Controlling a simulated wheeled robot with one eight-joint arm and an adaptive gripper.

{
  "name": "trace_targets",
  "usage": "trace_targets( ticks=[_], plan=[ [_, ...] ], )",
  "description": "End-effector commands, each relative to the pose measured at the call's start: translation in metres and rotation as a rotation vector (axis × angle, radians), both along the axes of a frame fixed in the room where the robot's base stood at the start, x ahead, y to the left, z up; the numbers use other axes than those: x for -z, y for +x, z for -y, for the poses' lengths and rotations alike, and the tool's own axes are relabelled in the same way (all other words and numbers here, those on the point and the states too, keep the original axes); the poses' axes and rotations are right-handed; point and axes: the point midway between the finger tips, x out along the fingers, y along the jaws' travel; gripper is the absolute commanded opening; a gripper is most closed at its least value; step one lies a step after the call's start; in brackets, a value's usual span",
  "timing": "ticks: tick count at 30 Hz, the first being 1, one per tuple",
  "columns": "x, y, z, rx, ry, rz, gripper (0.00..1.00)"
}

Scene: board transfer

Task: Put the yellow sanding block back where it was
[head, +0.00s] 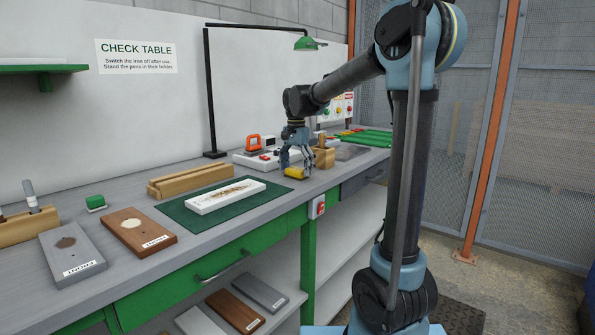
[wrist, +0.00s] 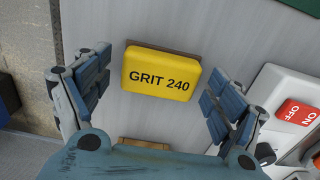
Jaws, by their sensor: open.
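The yellow sanding block (wrist: 160,75), marked "GRIT 240", lies on the grey bench top with a brown edge showing along one side. In the head view the yellow block (head: 294,173) is near the bench's front edge, to the right of the green mat. My gripper (head: 296,160) is above it, pointing down. In the wrist view my gripper (wrist: 158,66) is open, with one finger on each side of the block and visible gaps between. Nothing is held.
A wooden holder (head: 324,156) stands just right of the block. A white unit with a red switch (wrist: 298,112) is close to one finger. The green mat (head: 178,212) carries a white board (head: 226,196). Brown (head: 138,232) and grey (head: 73,255) boards lie at left.

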Motion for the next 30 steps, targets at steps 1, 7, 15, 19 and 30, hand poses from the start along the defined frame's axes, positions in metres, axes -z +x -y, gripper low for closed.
trace_targets(
  ticks=[1,7,15,19,30],
  plan=[
    [-0.002,0.000,0.000,0.000,0.000,0.000,0.86],
    [-0.023,0.000,0.000,0.000,0.000,0.000,0.86],
    [-0.074,0.000,0.000,0.000,0.000,0.000,0.86],
    [-0.095,0.000,0.000,0.000,0.000,0.000,0.86],
    [-0.121,0.000,0.000,0.001,0.000,0.000,0.86]
  ],
)
